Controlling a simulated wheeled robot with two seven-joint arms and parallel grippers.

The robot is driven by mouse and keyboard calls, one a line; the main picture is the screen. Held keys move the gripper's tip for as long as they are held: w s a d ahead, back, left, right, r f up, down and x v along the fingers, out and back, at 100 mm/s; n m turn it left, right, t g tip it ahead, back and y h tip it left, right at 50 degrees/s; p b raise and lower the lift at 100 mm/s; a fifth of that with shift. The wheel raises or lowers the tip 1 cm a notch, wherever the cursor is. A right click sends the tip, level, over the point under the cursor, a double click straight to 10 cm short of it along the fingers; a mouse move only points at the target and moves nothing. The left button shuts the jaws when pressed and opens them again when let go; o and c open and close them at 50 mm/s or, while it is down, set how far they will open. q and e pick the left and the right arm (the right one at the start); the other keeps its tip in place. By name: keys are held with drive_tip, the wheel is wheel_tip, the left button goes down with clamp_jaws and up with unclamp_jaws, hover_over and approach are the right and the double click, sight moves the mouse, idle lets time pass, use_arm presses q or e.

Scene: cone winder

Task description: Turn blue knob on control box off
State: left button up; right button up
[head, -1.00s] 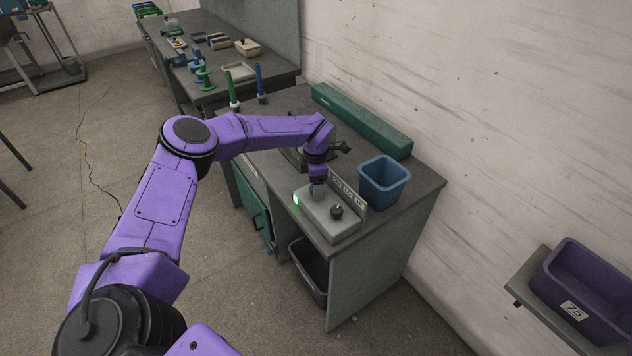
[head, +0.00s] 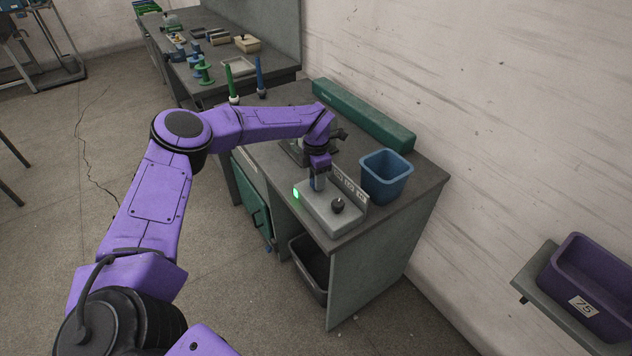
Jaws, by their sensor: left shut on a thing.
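The control box (head: 331,218) is a light grey box on the front part of the grey workbench. A green light (head: 296,194) glows on its left end, and a black knob (head: 338,205) stands on its top towards the right. My left gripper (head: 318,186) points down onto the left part of the box top, shut on the blue knob. The gripper hides most of that knob, so I cannot see which way it points. My right gripper is not in view.
A blue bin (head: 386,176) stands right of the box, close to it. A long green case (head: 364,128) lies along the wall. Green and blue cones (head: 229,82) stand at the bench's far left. A purple bin (head: 590,285) sits on a shelf at right.

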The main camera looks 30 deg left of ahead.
use_arm(q)
drive_tip(key=n+b, duration=0.5)
drive_tip(key=n, duration=0.1)
drive_tip(key=shift+f+b, duration=0.2)
drive_tip(key=shift+b, duration=0.1)
drive_tip(key=n+b, duration=0.2)
drive_tip(key=n, duration=0.1)
drive_tip(key=shift+r+n+b, duration=0.15)
drive_tip(key=shift+n+b, duration=0.15)
drive_tip(key=shift+n, duration=0.1)
drive_tip(key=shift+r+n+b, duration=0.1)
drive_tip(key=shift+n+b, duration=0.2)
drive_tip(key=shift+n, duration=0.2)
drive_tip(key=o, duration=1.1)
drive_tip(key=shift+c, duration=0.2)
wheel_tip(320, 180, up, 10)
drive_tip(key=b, duration=0.1)
drive_tip(key=shift+r, duration=0.25)
